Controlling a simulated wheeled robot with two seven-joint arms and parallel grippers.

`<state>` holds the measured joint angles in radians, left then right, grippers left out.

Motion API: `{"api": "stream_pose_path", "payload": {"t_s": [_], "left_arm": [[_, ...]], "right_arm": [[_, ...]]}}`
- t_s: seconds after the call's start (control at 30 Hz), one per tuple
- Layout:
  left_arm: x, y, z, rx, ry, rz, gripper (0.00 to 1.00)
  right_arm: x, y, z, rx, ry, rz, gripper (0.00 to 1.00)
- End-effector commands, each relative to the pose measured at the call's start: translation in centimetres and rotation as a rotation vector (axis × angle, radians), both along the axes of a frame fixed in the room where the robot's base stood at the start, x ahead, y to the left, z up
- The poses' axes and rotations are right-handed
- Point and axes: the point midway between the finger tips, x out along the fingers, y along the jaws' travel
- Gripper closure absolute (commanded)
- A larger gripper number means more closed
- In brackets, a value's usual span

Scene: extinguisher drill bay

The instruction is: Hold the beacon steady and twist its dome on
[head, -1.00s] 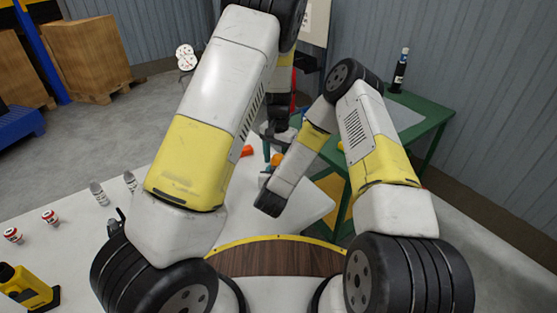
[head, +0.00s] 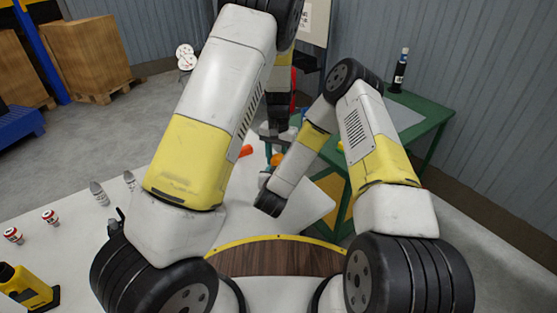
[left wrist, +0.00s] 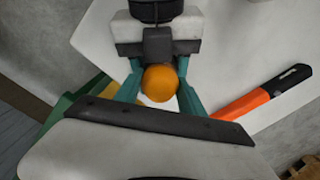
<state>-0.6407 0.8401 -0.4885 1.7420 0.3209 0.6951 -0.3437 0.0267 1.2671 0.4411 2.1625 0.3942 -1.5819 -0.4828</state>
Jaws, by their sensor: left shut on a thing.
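The orange dome (left wrist: 160,83) sits between the teal fingers of my left gripper (left wrist: 160,80), which are closed on its sides. In the head view the dome (head: 277,159) shows small below the left gripper (head: 276,148), near the far edge of the white table. My right gripper (head: 265,182) is beside and below it, partly hidden by its own wrist. In the left wrist view a dark grey block lies just beyond the dome, in front of a pale hand; I cannot tell whether it is the beacon's body or right fingers. The right jaws are not clear.
An orange-and-black tool (left wrist: 260,98) lies on the white table (head: 150,215), close to the left gripper. Several small items stand at the table's left, with a yellow device (head: 28,287). A green table (head: 420,125) with a dark bottle (head: 400,70) stands behind right.

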Motion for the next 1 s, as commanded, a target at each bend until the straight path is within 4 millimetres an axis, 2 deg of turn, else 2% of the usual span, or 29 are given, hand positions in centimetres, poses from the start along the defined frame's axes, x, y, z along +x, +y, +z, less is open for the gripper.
{"api": "stream_pose_path", "payload": {"t_s": [0.5, 1.0], "left_arm": [[0.06, -0.02, 0.07, -0.002, -0.002, 0.312, 0.94], [0.07, -0.03, 0.08, -0.002, -0.002, 0.372, 0.94]], "right_arm": [[-0.02, 0.00, -0.03, -0.001, 0.001, 0.000, 1.00], [-0.04, -0.03, -0.06, -0.001, 0.002, -0.001, 1.00]]}}
